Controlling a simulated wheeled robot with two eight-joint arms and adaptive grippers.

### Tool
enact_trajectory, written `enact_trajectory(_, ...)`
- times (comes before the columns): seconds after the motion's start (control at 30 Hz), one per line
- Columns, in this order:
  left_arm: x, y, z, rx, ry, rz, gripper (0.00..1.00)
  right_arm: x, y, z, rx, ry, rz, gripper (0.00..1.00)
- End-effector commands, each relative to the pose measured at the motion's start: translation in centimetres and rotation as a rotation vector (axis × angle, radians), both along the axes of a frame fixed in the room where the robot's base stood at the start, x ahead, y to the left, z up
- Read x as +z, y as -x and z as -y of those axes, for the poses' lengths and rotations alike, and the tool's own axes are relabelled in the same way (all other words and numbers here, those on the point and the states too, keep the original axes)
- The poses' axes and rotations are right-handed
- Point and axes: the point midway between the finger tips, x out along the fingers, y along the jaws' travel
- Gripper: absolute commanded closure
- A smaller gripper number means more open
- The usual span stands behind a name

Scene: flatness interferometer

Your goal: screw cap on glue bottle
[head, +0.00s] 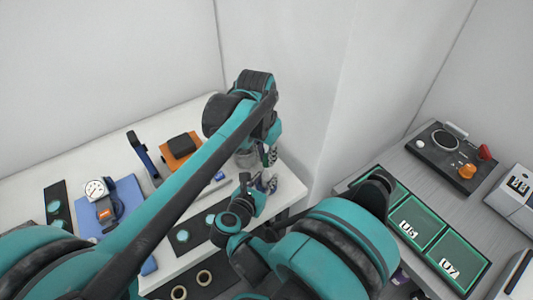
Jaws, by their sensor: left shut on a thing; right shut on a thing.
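My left gripper (271,157) hangs down from the far end of the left arm, near the right end of the white table. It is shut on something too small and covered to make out. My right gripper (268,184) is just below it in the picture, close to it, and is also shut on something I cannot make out. The glue bottle and its cap cannot be told apart from the fingers here. Whether they touch is hidden.
On the white table (95,155) are a dial gauge (95,188) on a blue mat, an orange block (176,161) with a black top, and a greyish jar (245,160) close to my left gripper. Green trays (462,262) and a black control box (445,160) occupy the right bench.

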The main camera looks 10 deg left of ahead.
Motion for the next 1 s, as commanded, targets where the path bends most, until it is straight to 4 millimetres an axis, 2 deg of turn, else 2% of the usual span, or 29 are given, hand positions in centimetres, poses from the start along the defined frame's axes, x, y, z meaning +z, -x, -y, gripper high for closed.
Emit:
enact_trajectory(0.57,-0.5,0.0,0.0,0.000,0.000,0.000,0.90,0.0,0.0,0.0,0.000,0.000,0.000,1.00)
enact_trajectory(1.0,-2.2,0.0,0.0,0.000,-0.001,0.000,0.90,0.0,0.0,0.0,0.000,0.000,0.000,1.00)
